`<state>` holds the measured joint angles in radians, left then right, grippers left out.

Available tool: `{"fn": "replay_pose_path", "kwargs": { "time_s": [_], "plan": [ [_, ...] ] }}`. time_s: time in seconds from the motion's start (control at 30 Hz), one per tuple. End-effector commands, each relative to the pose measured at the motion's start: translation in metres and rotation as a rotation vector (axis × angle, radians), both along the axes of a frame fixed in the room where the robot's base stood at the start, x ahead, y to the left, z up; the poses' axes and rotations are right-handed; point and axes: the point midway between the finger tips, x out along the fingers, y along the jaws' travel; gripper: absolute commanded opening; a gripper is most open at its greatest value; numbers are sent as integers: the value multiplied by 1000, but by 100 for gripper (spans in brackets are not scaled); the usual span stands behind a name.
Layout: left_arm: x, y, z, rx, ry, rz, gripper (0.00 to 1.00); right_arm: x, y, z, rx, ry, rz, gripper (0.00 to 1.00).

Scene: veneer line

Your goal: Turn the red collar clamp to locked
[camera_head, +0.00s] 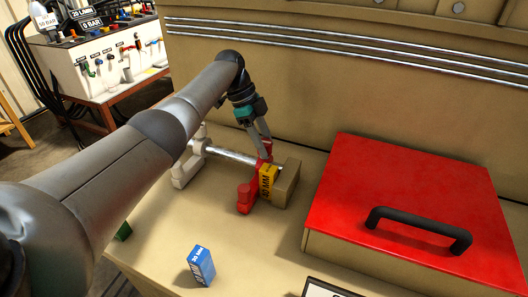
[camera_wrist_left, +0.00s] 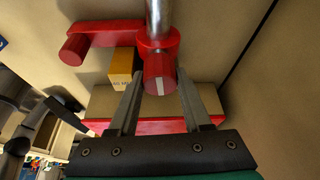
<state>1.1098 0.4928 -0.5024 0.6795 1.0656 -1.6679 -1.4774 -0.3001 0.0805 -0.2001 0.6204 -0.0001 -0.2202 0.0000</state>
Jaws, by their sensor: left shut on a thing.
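The red collar clamp (camera_head: 246,196) sits on a metal rod (camera_head: 229,155) on the tan bench top. In the left wrist view the clamp's red knob (camera_wrist_left: 160,74), with a white stripe on its face, lies between my left fingertips (camera_wrist_left: 159,71). Its red arm (camera_wrist_left: 108,34) reaches left to a red cylindrical end. In the head view my left gripper (camera_head: 262,150) comes down onto the clamp from above and is shut on it, partly hiding it. A yellow block (camera_head: 268,176) marked 40 MM stands right beside the clamp. My right gripper does not show.
A pale bracket (camera_head: 184,171) carries the rod at left. A tan block (camera_head: 288,186) stands right of the yellow one. A red-topped box (camera_head: 400,190) with a black handle fills the right. A small blue box (camera_head: 201,266) stands in front. The bench between is clear.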

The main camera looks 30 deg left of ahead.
Motion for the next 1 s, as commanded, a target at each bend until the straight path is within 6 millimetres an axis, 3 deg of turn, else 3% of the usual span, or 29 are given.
{"fn": "replay_pose_path", "kwargs": {
  "time_s": [0.23,0.77,0.8,1.0],
  "plan": [
    [1,0,-1,1,-1,-86,0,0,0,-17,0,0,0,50],
    [0,-1,0,2,1,-114,0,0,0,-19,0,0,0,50],
    [0,-1,0,2,1,-113,50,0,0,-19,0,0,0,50],
    [0,0,0,2,0,-112,72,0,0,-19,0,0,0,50]
  ]
}}
